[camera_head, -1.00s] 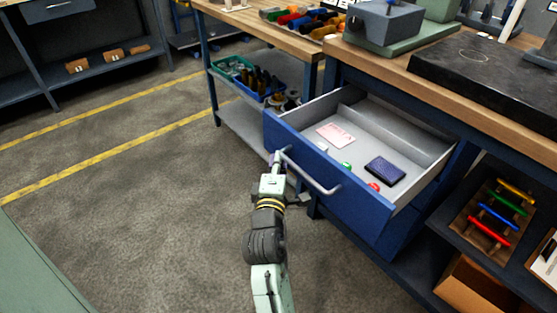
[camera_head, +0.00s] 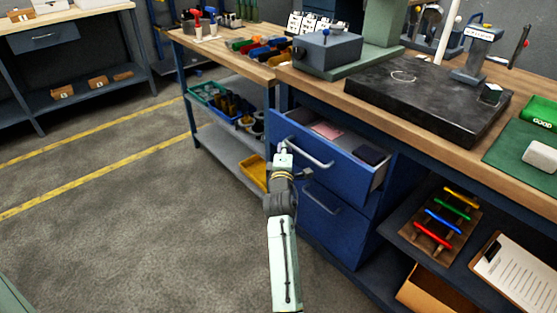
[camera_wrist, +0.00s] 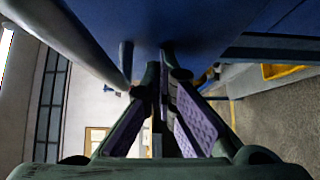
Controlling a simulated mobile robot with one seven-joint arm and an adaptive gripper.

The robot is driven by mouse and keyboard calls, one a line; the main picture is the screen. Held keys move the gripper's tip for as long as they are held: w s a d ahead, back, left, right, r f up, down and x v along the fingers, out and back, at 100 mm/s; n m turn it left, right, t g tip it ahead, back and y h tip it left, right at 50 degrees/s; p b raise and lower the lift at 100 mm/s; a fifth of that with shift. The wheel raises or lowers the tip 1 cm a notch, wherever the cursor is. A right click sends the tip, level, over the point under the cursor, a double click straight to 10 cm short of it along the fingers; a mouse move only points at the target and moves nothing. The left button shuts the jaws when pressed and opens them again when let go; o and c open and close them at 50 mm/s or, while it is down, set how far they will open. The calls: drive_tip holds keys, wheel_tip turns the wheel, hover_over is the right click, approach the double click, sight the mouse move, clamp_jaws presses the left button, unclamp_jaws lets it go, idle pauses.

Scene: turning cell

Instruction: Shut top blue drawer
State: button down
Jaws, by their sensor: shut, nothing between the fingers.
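The top blue drawer (camera_head: 335,169) is partly open under the wooden bench. Its grey inside shows a pink card (camera_head: 327,131) and a dark blue box or booklet (camera_head: 371,154). Its silver bar handle (camera_head: 310,154) runs across the front. My gripper (camera_head: 283,147) is at the left end of this handle, against or very near the drawer front. In the wrist view my gripper (camera_wrist: 163,85) has its fingers together with nothing between them, tips close to the blue drawer front (camera_wrist: 190,25). Whether the tips touch the front is hard to tell.
A shut lower blue drawer (camera_head: 330,225) sits below. The bench top bears a black plate (camera_head: 430,100) and a grey machine block (camera_head: 328,52). A yellow bin (camera_head: 254,172) stands on the low shelf to the left. The floor at left is clear.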

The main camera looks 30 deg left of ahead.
drive_tip(key=w+d, duration=0.1)
drive_tip(key=w, duration=0.2)
drive_tip(key=w+d, duration=0.1)
drive_tip(key=w, duration=0.1)
drive_tip(key=w+d, duration=0.1)
drive_tip(key=w, duration=0.2)
drive_tip(key=shift+w+p, duration=0.3)
drive_tip(key=shift+w, duration=0.05)
drive_tip(key=shift+w+d, duration=0.2)
drive_tip(key=shift+w, duration=0.2)
drive_tip(key=shift+r, duration=0.1)
